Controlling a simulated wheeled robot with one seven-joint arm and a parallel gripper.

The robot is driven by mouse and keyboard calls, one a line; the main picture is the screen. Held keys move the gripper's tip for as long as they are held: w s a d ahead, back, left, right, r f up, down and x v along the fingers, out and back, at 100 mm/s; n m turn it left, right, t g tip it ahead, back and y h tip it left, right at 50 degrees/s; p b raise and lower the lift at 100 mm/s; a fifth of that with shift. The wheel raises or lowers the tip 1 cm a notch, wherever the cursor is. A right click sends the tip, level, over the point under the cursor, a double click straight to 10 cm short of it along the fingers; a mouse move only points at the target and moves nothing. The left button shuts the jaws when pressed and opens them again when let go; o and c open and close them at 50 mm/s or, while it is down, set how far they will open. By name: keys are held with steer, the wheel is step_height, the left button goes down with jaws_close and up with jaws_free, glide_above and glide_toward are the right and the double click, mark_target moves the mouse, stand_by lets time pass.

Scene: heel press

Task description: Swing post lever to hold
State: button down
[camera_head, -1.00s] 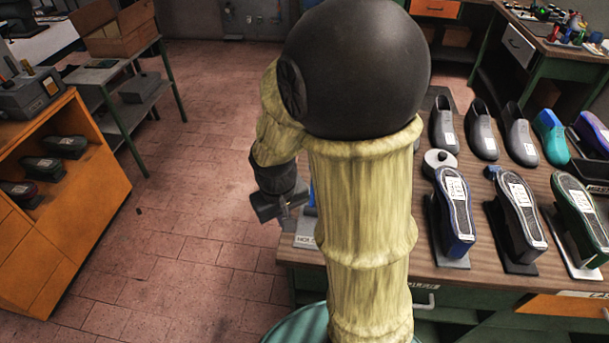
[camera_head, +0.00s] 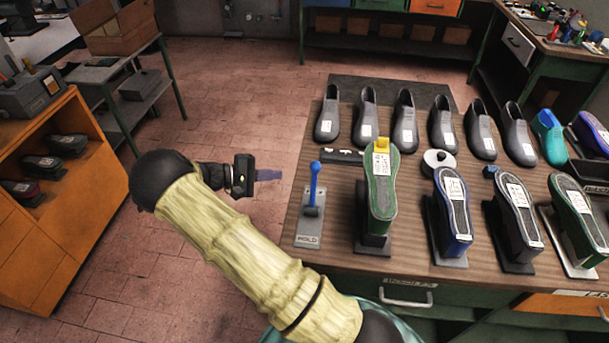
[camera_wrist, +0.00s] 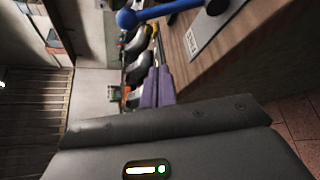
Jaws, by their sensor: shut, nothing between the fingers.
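The post lever (camera_head: 314,184) is a blue handle with a round knob, standing about upright on a grey plate at the bench's left edge. The plate's front label reads HOLD (camera_head: 308,240). My gripper (camera_head: 280,174) is left of the lever, off the bench edge, with its fingers pointing right at it; a gap shows between them. In the wrist view the purple fingers (camera_wrist: 157,88) are together and empty, and the lever's blue knob (camera_wrist: 127,18) shows above them, apart from the tips.
Right of the lever stands a post with a green-rimmed sole and yellow block (camera_head: 381,185). More soles on posts (camera_head: 453,212) continue rightward. A row of grey shoes (camera_head: 405,116) stands behind. An orange shelf (camera_head: 60,220) is at the left; the floor between is clear.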

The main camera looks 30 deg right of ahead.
mark_target(314, 185)
steer(key=shift+w+r, duration=0.1)
steer(key=shift+w, duration=0.05)
steer(key=p+x, duration=0.1)
steer(key=x, duration=0.2)
steer(key=p+x, duration=0.1)
steer(key=x, duration=0.2)
steer(key=p+x, duration=0.1)
steer(key=x, duration=0.2)
steer(key=shift+d+r+p, duration=0.15)
steer(key=shift+d+p, duration=0.25)
steer(key=s+r+p, duration=0.1)
steer(key=s+a+p, duration=0.1)
steer(key=s, duration=0.1)
steer(key=shift+a+r, duration=0.1)
steer(key=shift+r, duration=0.25)
steer(key=shift+s+f, duration=0.1)
steer(key=shift+s, duration=0.1)
steer(key=shift+s+a+h+b, duration=0.1)
steer(key=shift+h+b, duration=0.2)
steer(key=shift+h, duration=0.1)
